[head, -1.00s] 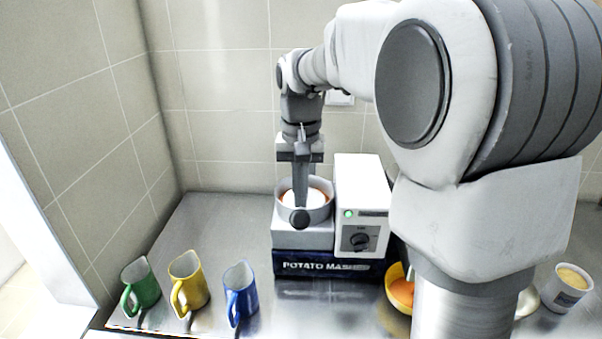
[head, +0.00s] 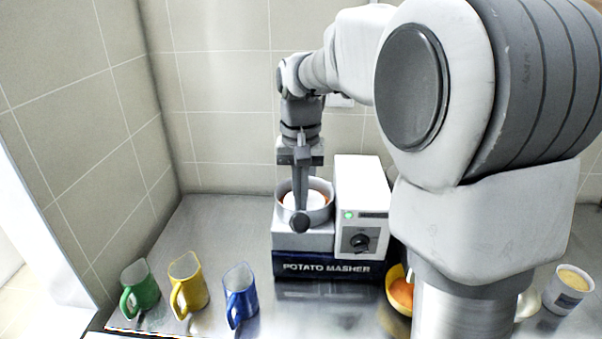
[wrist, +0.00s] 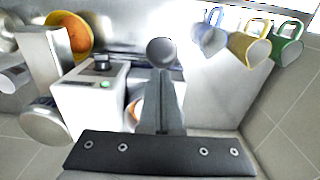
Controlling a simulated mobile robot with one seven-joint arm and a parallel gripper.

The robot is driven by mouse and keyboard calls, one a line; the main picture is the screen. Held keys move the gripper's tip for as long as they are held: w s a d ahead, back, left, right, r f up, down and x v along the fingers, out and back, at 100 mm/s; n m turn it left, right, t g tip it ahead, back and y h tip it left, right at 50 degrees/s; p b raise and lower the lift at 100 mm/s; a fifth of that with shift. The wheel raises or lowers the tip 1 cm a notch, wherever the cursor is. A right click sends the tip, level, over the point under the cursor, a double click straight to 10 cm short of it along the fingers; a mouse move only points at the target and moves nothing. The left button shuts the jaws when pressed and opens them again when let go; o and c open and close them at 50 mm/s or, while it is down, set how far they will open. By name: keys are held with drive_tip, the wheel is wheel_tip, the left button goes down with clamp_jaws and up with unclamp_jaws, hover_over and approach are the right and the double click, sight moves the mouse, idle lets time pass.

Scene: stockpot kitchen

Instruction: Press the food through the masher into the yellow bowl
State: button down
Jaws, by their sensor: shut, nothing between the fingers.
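The potato masher (head: 325,267) is a white machine on a dark blue base, with a round hopper (head: 322,213) at its left. A white round presser plate (head: 302,199) sits in the hopper with orange food showing around it. A grey lever with a dark round knob (head: 300,222) crosses the hopper; the knob also shows in the wrist view (wrist: 160,52). My gripper (head: 302,172) is shut and empty above the hopper, pointing down behind the lever. I cannot tell whether its fingertips touch it. The yellow bowl (head: 391,297), with orange contents, stands at the right, partly hidden by my arm.
Green (head: 140,285), yellow (head: 187,284) and blue (head: 239,295) mugs stand at the front left. A white cup with yellowish contents (head: 568,290) stands at the far right. The counter left of the masher is clear; tiled walls close the back and left.

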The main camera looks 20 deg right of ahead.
drive_tip(key=shift+s+f+b, duration=0.15)
drive_tip(key=shift+f+b, duration=0.2)
drive_tip(key=shift+f, duration=0.45)
idle(2.2)
idle(1.6)
wheel_tip(320, 180, up, 16)
drive_tip(key=p, duration=1.3)
drive_tip(key=shift+r+p, duration=0.2)
drive_tip(key=shift+p, duration=0.2)
idle(0.7)
